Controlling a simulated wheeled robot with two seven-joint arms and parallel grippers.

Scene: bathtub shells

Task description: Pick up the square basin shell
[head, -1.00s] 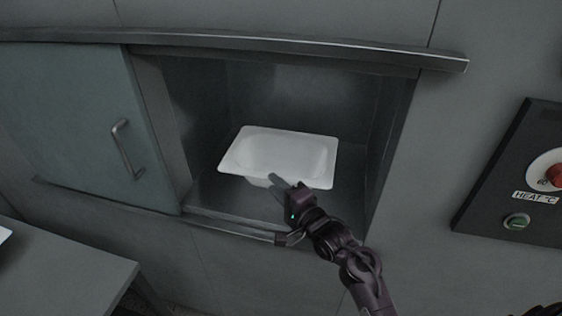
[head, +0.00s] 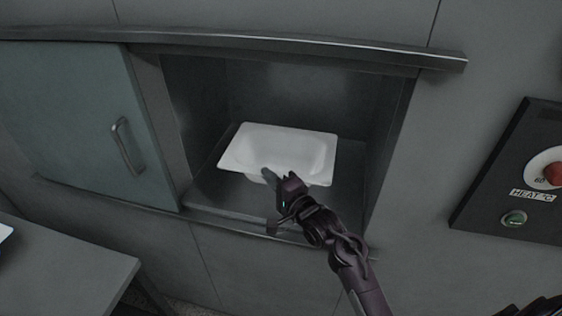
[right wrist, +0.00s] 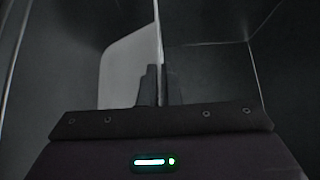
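The square basin shell (head: 285,150) is white, with a broad flat rim and rounded corners. It is inside the open heater recess, roughly level, and seems slightly above the recess floor. My right gripper (head: 267,176) reaches in from the front, with its fingers at the basin's near rim. In the right wrist view the two fingers (right wrist: 159,86) are close together with the thin edge of the white basin (right wrist: 128,65) between them. The gripper is shut on that rim.
The recess floor (head: 215,196) is dark metal, with side walls close around the basin. A sliding door (head: 75,110) with a handle is pushed left. A rail (head: 300,48) runs above. A heat control panel (head: 515,185) is at right, and a grey table (head: 65,265) at lower left.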

